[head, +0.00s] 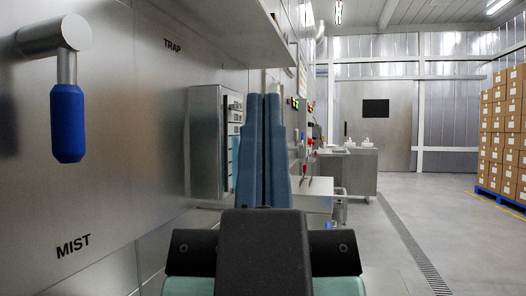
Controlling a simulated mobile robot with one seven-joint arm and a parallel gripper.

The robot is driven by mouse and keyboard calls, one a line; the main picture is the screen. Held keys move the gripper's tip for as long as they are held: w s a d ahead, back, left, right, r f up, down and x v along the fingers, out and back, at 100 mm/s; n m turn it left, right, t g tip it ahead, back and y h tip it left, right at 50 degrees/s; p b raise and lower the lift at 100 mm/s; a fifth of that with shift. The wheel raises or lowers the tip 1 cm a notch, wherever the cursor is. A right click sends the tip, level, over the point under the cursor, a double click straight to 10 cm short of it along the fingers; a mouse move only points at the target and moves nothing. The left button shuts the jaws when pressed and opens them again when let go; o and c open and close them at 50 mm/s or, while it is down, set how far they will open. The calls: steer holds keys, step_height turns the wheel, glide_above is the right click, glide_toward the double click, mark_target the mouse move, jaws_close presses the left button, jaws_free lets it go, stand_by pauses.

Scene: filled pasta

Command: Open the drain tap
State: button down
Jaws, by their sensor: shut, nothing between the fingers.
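My gripper (264,98) is in the middle of the view, its two blue fingers side by side and shut, with nothing between them. Its dark body fills the lower middle. On the steel panel at the left is a lever handle (67,122) with a grey pivot and a blue grip that hangs straight down. The word MIST stands below it and TRAP to its upper right. No label reading drain shows, so I cannot tell whether this handle is the drain tap. My gripper is to the right of the handle, apart from it.
A grey control box (207,140) sticks out from the steel panel (130,180), left of my fingers. Beyond are a steel cabinet (347,170) and stacked cartons (505,130) on a blue pallet. The floor (440,215) at right is clear, with a drain grate (410,243) along it.

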step_height(320, 180, up, 38)
steer(key=p, duration=3.6)
steer(key=shift+r, duration=0.2)
